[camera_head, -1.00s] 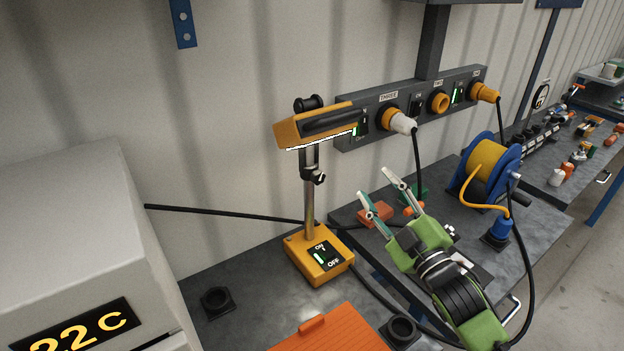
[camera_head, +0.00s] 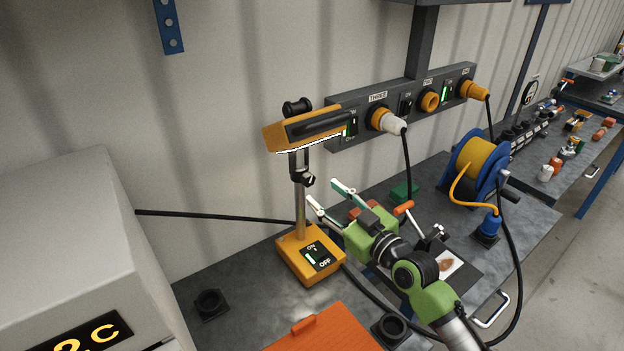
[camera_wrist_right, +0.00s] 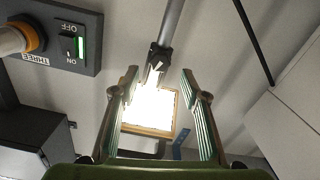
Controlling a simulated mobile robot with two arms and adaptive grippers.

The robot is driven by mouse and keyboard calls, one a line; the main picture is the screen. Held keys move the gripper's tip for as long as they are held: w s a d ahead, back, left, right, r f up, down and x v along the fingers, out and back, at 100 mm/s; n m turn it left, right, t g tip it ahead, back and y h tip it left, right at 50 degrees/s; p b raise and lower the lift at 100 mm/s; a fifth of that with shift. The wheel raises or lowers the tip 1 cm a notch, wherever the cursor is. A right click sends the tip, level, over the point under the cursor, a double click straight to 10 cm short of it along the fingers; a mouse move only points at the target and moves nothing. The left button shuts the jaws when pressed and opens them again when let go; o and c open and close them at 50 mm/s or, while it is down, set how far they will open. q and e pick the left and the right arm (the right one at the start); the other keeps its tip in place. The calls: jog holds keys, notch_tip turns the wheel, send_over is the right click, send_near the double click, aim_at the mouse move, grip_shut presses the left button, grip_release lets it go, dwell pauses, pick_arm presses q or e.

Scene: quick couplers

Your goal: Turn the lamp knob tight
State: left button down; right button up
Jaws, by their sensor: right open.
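The lamp (camera_head: 308,127) has a yellow head with a lit strip, a metal post and a yellow base (camera_head: 297,262) with an ON/OFF switch. The small dark lamp knob (camera_head: 309,181) sits at the joint on the post below the head. My right gripper (camera_head: 323,192) is open and empty, its fingertips pointing left just beside the post at about knob height in the picture. In the right wrist view the joint with the knob (camera_wrist_right: 156,62) appears between the open fingers (camera_wrist_right: 159,76), in front of the bright lamp head (camera_wrist_right: 150,108). Contact is not visible. My left gripper is out of view.
A socket panel (camera_head: 455,78) with plugs is on the wall behind. A blue cable reel (camera_head: 467,165), an orange-handled tool (camera_head: 404,208) and a green block (camera_head: 404,191) are on the right. An orange case (camera_head: 335,332) lies in front. A black cable runs behind the lamp.

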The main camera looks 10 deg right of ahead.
aim_at(310, 182)
jog(key=p+x, duration=0.1)
jog(key=x, duration=0.5)
jog(key=shift+w+a, duration=0.1)
jog(key=c, duration=1.1)
